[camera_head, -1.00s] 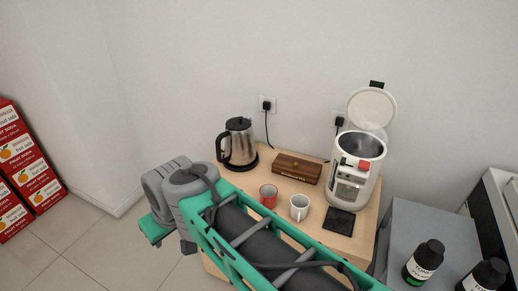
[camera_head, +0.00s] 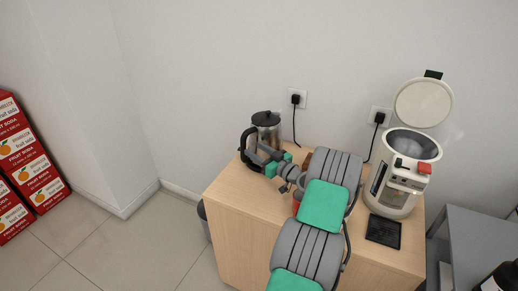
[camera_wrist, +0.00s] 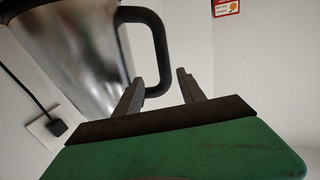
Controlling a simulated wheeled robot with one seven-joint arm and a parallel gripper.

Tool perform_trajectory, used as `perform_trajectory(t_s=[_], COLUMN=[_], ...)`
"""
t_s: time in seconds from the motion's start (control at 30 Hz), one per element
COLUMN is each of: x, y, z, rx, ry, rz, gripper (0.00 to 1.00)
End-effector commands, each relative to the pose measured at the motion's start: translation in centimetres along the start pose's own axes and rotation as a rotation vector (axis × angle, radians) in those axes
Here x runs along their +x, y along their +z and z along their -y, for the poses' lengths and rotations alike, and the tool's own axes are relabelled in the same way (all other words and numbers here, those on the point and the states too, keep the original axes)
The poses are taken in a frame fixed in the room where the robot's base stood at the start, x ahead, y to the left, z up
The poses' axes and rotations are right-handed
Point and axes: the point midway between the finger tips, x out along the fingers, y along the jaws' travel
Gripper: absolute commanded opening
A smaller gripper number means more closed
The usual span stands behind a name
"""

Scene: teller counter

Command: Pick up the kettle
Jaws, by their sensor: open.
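The kettle (camera_head: 267,128), silver with a black lid and black handle, stands at the back left of the wooden counter. In the wrist view its shiny body (camera_wrist: 75,55) fills the upper left, and its black handle (camera_wrist: 158,45) curves down toward my fingers. My gripper (camera_wrist: 158,85) is open. Its two fingers point at the lower part of the handle, with the handle's lower end close to the left finger. I cannot tell whether they touch. In the head view my gripper (camera_head: 264,160) is beside the kettle and partly covers its lower body.
A white rice cooker (camera_head: 395,180) with its lid up stands at the right of the counter (camera_head: 235,195), behind a black mat (camera_head: 383,231). My arm hides most of the wooden box and the cups. Wall sockets (camera_head: 297,98) are behind. Red soda boxes (camera_head: 25,150) stand far left.

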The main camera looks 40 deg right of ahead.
Motion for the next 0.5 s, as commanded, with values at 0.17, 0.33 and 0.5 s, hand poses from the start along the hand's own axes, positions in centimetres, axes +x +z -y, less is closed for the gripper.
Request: perform_trajectory(t_s=[0.17,0.33,0.5], x=[2.8,5.8,6.7], y=[-0.3,-0.2,0.1], z=[0.5,0.7,0.7], rx=[0.002,0.002,0.003], ry=[-0.006,-0.005,-0.003], rz=[0.003,0.003,0.004], gripper=[0.47,0.47,0.47])
